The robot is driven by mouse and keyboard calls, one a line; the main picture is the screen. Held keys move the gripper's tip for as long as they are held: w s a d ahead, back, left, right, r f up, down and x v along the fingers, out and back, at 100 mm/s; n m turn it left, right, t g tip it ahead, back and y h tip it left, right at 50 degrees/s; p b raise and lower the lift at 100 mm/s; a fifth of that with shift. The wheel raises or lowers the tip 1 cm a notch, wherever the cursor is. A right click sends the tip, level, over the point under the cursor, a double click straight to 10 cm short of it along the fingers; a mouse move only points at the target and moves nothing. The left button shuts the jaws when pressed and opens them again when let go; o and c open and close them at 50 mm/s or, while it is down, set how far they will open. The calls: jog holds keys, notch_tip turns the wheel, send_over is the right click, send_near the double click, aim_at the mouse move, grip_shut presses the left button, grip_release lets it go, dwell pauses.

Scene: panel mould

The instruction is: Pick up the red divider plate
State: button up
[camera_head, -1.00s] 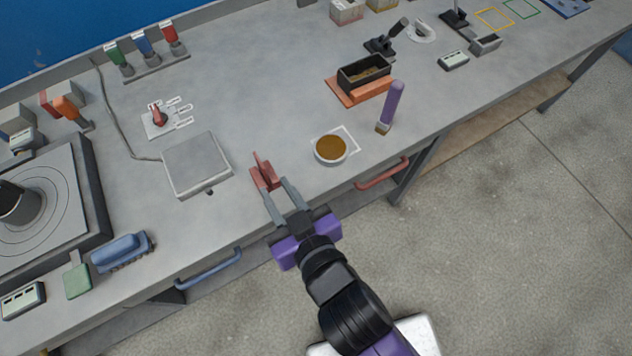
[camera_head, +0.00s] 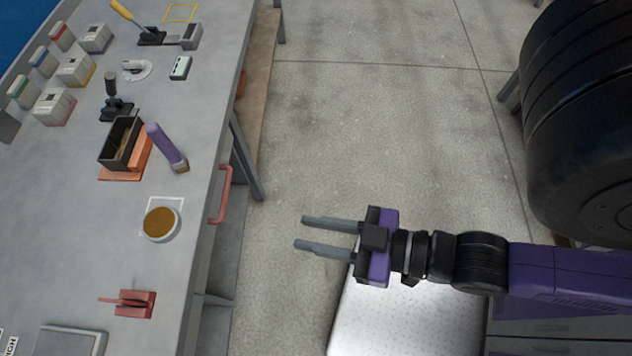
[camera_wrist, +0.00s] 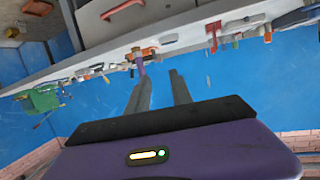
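The red divider plate (camera_head: 124,302) is a thin red piece set in a small red block on the bench, near its front edge at the lower left of the head view. Where plate ends and block begins is hard to tell. A small red shape, likely the same piece, shows in the wrist view (camera_wrist: 213,29). My gripper (camera_head: 300,232) is open, with nothing between its two grey fingers. It is over the floor, clear of the bench and well to the right of the red piece.
The grey bench (camera_head: 60,235) fills the left side. A bowl of brown material (camera_head: 161,223), a purple-handled brush (camera_head: 166,148) and a dark box (camera_head: 121,143) stand beyond the red piece. A red drawer handle (camera_head: 222,195) sticks out from the bench front. The floor beside it is free.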

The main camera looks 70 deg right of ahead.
jog(key=shift+s+d+r+h, duration=0.3)
jog(key=shift+s+d+r, duration=0.55)
jog(key=shift+s, duration=0.25)
jog(key=o, duration=0.9)
jog(key=shift+w+f, duration=0.1)
